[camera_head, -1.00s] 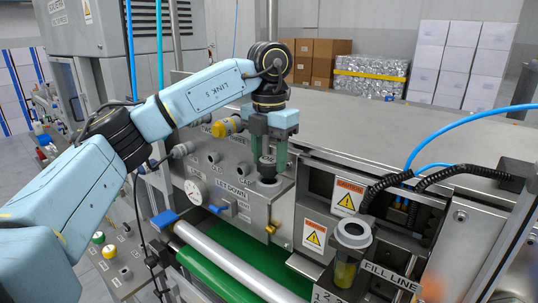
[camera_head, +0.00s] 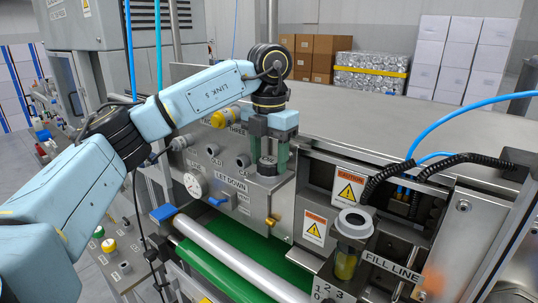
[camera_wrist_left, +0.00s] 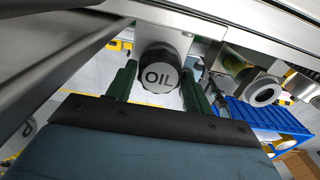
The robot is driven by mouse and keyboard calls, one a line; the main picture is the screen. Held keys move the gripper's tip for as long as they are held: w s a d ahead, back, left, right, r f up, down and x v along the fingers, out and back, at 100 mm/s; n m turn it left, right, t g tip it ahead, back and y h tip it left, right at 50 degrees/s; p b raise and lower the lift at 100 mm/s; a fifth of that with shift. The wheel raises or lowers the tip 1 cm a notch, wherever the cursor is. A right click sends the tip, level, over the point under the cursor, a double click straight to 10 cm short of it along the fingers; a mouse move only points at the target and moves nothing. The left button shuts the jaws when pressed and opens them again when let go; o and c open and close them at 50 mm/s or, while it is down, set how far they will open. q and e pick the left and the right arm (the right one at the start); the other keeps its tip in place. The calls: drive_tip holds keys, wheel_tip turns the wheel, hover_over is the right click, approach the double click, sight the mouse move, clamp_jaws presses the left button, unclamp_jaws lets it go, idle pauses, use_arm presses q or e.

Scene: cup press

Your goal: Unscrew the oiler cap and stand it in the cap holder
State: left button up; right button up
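The oiler cap (camera_wrist_left: 158,76) is a dark round knob with a pale top marked OIL in the left wrist view. In the head view it (camera_head: 267,166) is partly hidden by the fingers on the steel block. My left gripper (camera_head: 268,160) points down over it with a green finger on either side. In the left wrist view the fingers (camera_wrist_left: 160,85) stand apart beside the cap, and I cannot tell whether they touch it. A pale open ring (camera_head: 354,223) tops a yellow-filled glass at the right; I cannot tell if it is the cap holder. My right gripper is not in view.
Black hoses (camera_head: 383,175) run at the right.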

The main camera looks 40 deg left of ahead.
sight(269, 160)
use_arm(q)
drive_tip(key=o, duration=0.4)
drive_tip(key=shift+c, duration=0.2)
wheel_tip(269, 160, up, 14)
drive_tip(key=p, duration=0.3)
drive_tip(key=shift+f, duration=0.25)
idle(0.5)
